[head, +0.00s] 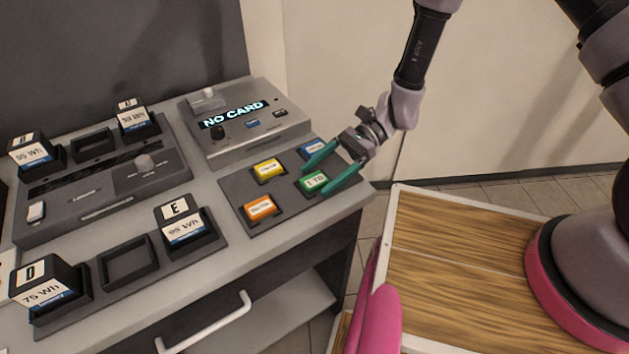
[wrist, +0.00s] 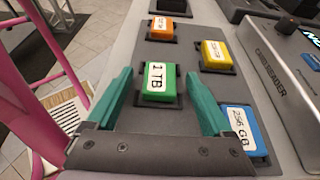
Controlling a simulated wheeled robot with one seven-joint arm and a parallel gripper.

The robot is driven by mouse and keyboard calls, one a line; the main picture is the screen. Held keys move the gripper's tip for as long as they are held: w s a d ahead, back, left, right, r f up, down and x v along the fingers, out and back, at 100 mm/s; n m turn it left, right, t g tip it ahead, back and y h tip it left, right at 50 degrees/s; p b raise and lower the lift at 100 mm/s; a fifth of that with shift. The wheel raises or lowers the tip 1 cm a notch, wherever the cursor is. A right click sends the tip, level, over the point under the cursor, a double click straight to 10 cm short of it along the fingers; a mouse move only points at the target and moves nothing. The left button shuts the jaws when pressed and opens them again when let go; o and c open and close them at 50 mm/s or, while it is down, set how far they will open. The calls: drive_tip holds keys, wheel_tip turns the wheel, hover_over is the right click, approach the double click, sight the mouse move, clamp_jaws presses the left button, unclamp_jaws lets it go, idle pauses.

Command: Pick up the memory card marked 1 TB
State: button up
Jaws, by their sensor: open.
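The green memory card (wrist: 159,82) with a white "1 TB" label sits in a dark slot on a grey card tray (wrist: 195,100) in the wrist view. It also shows in the head view (head: 314,183), partly beside my fingers. My gripper (wrist: 162,103) has two green fingers, apart and empty. In the wrist view the fingers point toward the green card, with the card between their tips in the picture. In the head view my gripper (head: 333,170) is over the right part of the tray. I cannot tell the exact height of the fingers above the card.
A yellow card (head: 268,169), an orange card (head: 260,207) and a blue "256 GB" card (wrist: 240,130) sit in nearby slots. A card reader (head: 245,125) showing "NO CARD" stands behind the tray. Battery blocks (head: 184,226) stand to the left. The counter's right edge is close.

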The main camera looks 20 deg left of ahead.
clamp_jaws()
drive_tip(key=shift+r, duration=0.1)
